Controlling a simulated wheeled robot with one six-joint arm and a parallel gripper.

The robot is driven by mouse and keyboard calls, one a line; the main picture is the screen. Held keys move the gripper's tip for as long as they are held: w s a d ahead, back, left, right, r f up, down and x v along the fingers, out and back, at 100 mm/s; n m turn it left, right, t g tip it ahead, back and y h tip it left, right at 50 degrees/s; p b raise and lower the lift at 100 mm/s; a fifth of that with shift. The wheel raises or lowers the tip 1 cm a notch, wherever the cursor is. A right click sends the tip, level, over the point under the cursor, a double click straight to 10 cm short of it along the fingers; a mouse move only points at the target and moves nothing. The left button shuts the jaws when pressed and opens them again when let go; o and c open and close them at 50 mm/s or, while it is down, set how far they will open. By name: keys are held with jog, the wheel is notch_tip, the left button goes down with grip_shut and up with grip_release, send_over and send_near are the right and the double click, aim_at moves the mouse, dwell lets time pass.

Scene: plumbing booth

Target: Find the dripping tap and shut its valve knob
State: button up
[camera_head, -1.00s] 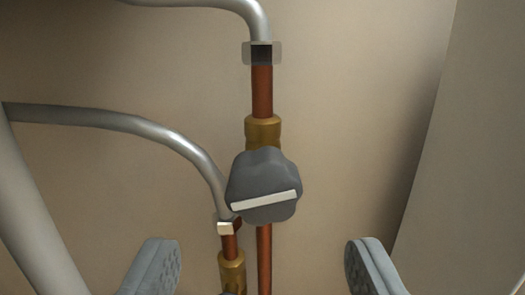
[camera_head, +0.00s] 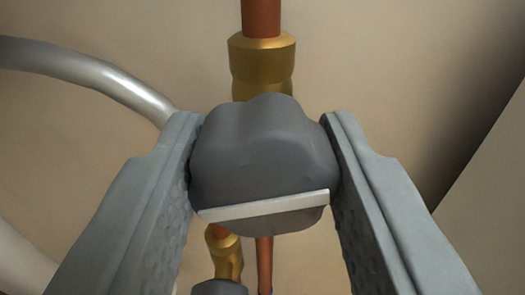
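A dark grey lobed valve knob (camera_head: 262,150) with a white bar across its face is in the middle of the view. The bar lies nearly level, its right end slightly higher. The knob sits on a copper pipe, below a brass fitting (camera_head: 261,62). My gripper (camera_head: 264,135) has one grey finger on each side of the knob. Both fingers appear to touch its sides, so it looks shut on the knob. No tap spout and no drip shows here.
A second brass fitting (camera_head: 224,255) on a copper pipe stands lower left, with part of a grey piece (camera_head: 220,288) at the bottom edge. A curved silver pipe (camera_head: 90,72) runs at left. A beige wall is behind; a pale panel (camera_head: 490,205) stands at right.

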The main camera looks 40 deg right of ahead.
jog(key=c, duration=0.3)
jog(key=shift+m, duration=1.5)
jog(key=shift+c, duration=0.2)
jog(key=o, duration=1)
jog(key=v, duration=1.7)
jog(key=shift+s, duration=0.15)
jog(key=shift+a, duration=0.1)
